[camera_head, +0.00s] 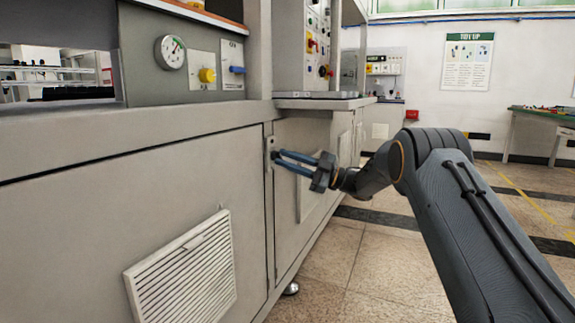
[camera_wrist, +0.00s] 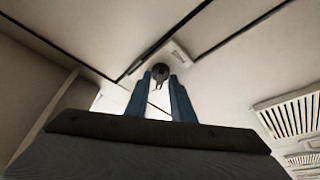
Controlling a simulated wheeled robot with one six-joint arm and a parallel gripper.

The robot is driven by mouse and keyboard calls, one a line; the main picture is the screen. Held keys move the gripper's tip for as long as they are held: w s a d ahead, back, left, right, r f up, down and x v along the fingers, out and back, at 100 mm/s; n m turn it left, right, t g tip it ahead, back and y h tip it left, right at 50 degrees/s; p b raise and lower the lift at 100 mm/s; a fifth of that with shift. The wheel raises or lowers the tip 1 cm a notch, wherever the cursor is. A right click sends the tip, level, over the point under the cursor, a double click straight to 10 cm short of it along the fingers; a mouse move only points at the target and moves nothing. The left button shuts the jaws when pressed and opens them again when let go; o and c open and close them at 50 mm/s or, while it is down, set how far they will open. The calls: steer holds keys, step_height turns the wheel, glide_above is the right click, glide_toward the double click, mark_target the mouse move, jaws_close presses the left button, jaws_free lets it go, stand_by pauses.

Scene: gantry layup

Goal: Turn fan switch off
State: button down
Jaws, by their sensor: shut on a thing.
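The fan switch (camera_wrist: 160,71) shows in the wrist view as a dark round knob on a pale plate, between my fingertips. In the head view its pale plate (camera_head: 270,148) is on the edge of the grey cabinet front, and the knob is mostly hidden by my fingers. My gripper (camera_head: 277,160) has two blue fingers that reach left to the plate. In the wrist view my gripper (camera_wrist: 161,80) has its fingertips on both sides of the knob and is shut on it. The knob's exact angle is hard to tell.
The cabinet front (camera_head: 120,190) has a white louvred vent (camera_head: 185,270) low down. A worktop ledge (camera_head: 320,102) juts out above my gripper. The tiled floor at right is open.

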steer(key=shift+w+n+g, duration=0.1)
steer(key=shift+n+g, duration=0.3)
steer(key=shift+n, duration=0.4)
steer(key=shift+r+n+b, duration=0.1)
steer(key=shift+n+b, duration=0.2)
steer(key=shift+a, duration=0.1)
steer(key=c, duration=1.9)
jaws_free()
steer(key=shift+o, duration=0.2)
steer(key=p+v, duration=0.2)
steer(key=v, duration=0.5)
steer(key=shift+d, duration=0.4)
